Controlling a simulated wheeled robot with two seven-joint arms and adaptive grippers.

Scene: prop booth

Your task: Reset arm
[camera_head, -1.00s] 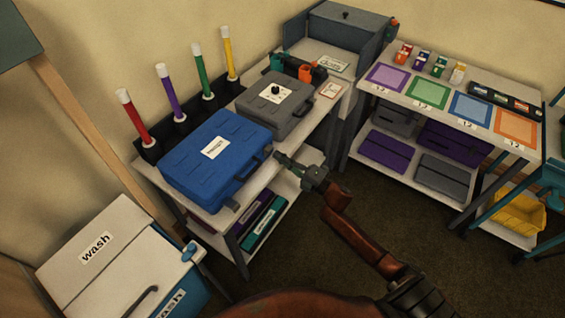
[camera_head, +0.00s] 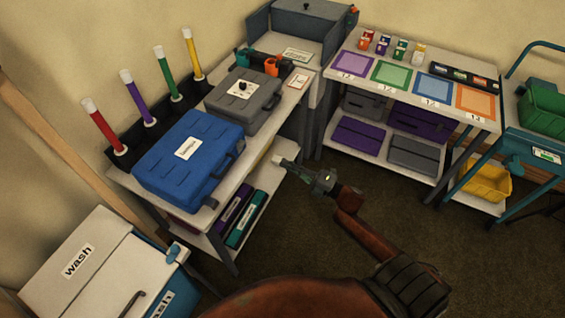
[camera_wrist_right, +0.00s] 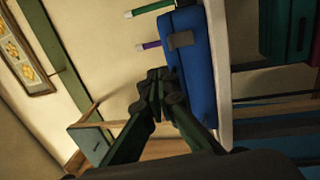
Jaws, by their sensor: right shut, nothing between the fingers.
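My right gripper (camera_head: 288,163) is in front of the left table, over the open floor side, clear of the blue case. In the right wrist view its fingers (camera_wrist_right: 158,82) are shut together with nothing between them. My left gripper is in neither view. The blue case (camera_head: 190,158) lies closed on the left table (camera_head: 212,212); it also shows beyond the fingers in the right wrist view (camera_wrist_right: 197,70). A grey case (camera_head: 245,98) lies behind it.
The wash bin (camera_head: 95,265) stands at the lower left. The right table (camera_head: 413,92) holds coloured mats and small jars. A teal cart (camera_head: 540,150) with a green bin stands at the far right. Dark carpet (camera_head: 300,225) between them is free.

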